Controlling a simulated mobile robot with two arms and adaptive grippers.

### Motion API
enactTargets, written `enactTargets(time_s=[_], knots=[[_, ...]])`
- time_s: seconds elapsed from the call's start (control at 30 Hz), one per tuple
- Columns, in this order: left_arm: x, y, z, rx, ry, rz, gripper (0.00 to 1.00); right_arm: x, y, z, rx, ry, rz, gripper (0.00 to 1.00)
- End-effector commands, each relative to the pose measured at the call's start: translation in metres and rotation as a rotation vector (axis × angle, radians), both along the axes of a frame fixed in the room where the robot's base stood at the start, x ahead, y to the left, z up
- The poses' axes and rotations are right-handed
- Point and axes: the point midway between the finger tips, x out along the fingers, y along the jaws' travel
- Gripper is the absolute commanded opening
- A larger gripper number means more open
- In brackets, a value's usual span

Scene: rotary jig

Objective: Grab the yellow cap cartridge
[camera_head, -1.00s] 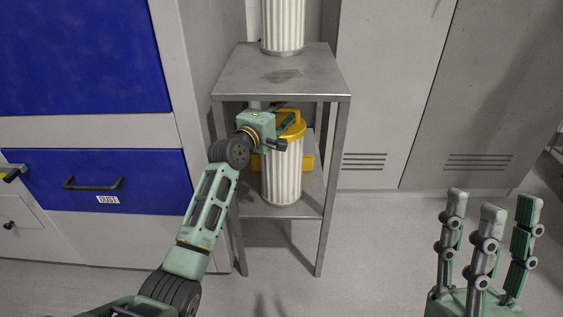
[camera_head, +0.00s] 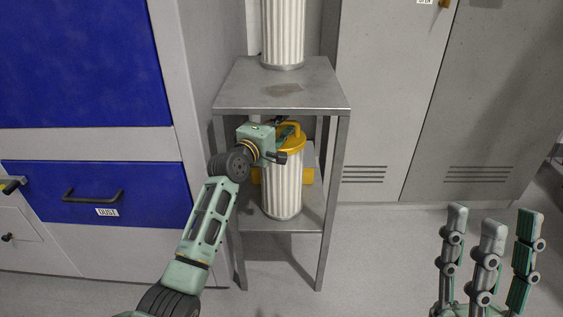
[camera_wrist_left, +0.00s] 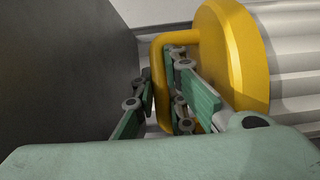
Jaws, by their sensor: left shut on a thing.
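The yellow cap cartridge (camera_head: 282,190) stands upright on the lower shelf of the metal stand, a white ribbed cylinder with a yellow cap and loop handle. My left gripper (camera_head: 286,130) is at its top, under the upper shelf. In the left wrist view the left fingers (camera_wrist_left: 165,100) are shut on the handle, beside the yellow cap (camera_wrist_left: 233,50). Part of the handle is hidden behind the fingers. My right gripper (camera_head: 492,230) is at the lower right, fingers up and spread, open and empty, away from the stand.
The metal stand's upper shelf (camera_head: 235,88) is close above the left gripper and carries another white ribbed cylinder (camera_head: 283,30). A yellow object (camera_head: 308,174) is behind the cartridge. A blue drawer (camera_head: 140,185) is left; grey lockers (camera_head: 385,110) are right. Floor is clear right of the stand.

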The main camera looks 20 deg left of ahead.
Motion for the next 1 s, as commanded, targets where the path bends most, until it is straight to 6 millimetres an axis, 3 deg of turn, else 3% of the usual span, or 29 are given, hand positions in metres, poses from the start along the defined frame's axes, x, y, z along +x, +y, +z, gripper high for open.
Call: enactTargets(time_s=[0.27, 1.0], knots=[[0.0, -0.001, 0.005, -0.006, -0.005, -0.001, 0.0, 0.004, 0.001, 0.0, -0.006, 0.019, 0.0, 0.4], [0.002, -0.005, 0.021, -0.004, -0.007, 0.002, 0.0, 0.077, 0.012, -0.064, -0.148, 0.494, -0.026, 0.4]])
